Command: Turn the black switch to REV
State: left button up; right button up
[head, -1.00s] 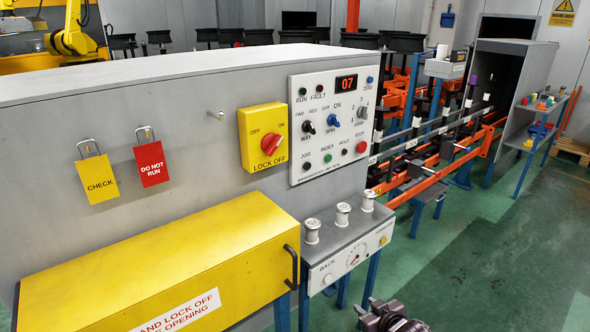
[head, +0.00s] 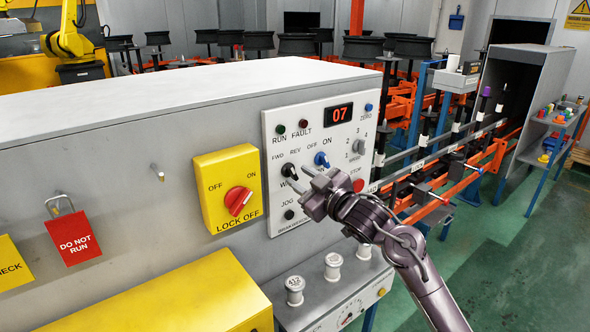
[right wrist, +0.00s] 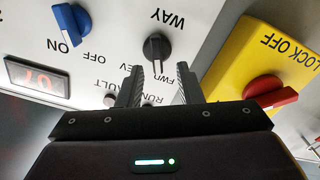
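The black switch (head: 289,170) is a small knob on the white control panel (head: 271,215), between the FWD and REV labels and the word WAY. In the right wrist view, which is upside down, the black switch (right wrist: 156,46) has its narrow end toward FWD; REV is beside it. My right gripper (head: 301,178) is in front of the panel, close to the switch. In the wrist view its two fingers (right wrist: 158,82) are apart, with the switch just beyond the gap between their tips. Nothing is held. My left gripper is not in view.
A blue switch (head: 322,159) is right of the black one. A red LOCK OFF knob (head: 238,200) on a yellow box (head: 211,183) is left of the panel. A grey shelf with white spools (head: 333,266) sits below. My right arm hides some lower buttons.

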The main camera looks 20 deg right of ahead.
aim_at(291, 172)
jog(key=shift+d+x, duration=0.2)
jog(key=shift+x, duration=1)
jog(key=shift+w+a+f, duration=0.1)
jog(key=shift+w+f, duration=0.05)
jog(key=shift+w, duration=0.15)
grip_shut()
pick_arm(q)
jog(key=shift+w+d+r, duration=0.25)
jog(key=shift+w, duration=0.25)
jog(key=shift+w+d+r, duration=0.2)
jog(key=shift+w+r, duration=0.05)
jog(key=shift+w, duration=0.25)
